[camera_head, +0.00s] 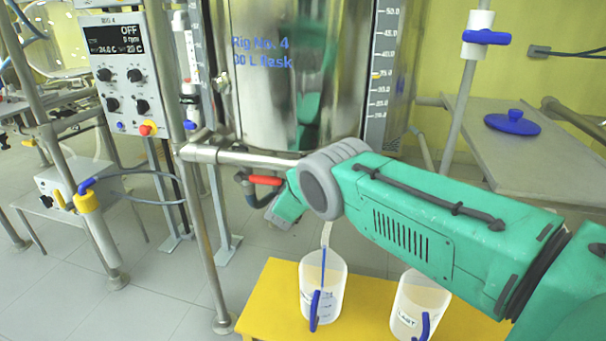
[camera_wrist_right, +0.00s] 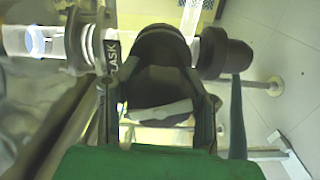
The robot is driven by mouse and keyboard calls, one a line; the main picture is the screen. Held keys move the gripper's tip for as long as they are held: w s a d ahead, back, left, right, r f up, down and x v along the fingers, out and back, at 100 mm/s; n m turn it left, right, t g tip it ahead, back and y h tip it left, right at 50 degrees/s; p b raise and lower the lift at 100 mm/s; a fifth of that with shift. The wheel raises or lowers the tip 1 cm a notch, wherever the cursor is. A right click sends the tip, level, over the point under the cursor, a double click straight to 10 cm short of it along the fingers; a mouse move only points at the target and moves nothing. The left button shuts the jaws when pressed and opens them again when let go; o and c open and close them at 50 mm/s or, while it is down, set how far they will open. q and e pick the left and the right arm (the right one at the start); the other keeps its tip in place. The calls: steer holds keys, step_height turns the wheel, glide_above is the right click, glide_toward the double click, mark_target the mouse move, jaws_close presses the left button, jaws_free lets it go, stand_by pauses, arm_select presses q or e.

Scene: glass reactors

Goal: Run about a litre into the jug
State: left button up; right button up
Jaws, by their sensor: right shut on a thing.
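A clear jug (camera_head: 335,290) with a blue handle stands on a yellow stand below the steel vessel (camera_head: 290,95) marked Rig No. 4. A thin pale streak, tube or liquid, comes down from under my arm to its mouth. How full it is I cannot tell. My right gripper (camera_head: 273,212) is below the vessel, beside a red lever (camera_head: 265,180). In the right wrist view my right gripper (camera_wrist_right: 160,118) is shut around a dark valve part (camera_wrist_right: 158,85) beside glass pipework; my arm hides this hold in the head view. My left gripper is out of view.
A second jug (camera_head: 412,312), labelled and holding pale beige contents, stands right of the first. A metal frame pole (camera_head: 210,240) rises on the left. A grey bench (camera_head: 540,160) carries a blue lid (camera_head: 512,123).

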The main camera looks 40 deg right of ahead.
steer(key=shift+s+a+f+n, duration=0.1)
steer(key=shift+s+f+n, duration=0.05)
steer(key=shift+f+n, duration=0.4)
steer(key=o, duration=1.3)
steer(key=shift+r, duration=0.3)
steer(key=shift+s+a, duration=0.25)
steer(key=shift+a, duration=0.2)
steer(key=v, duration=1)
steer(key=shift+s+a, duration=0.25)
steer(key=shift+a, duration=0.05)
steer(key=shift+f, duration=0.15)
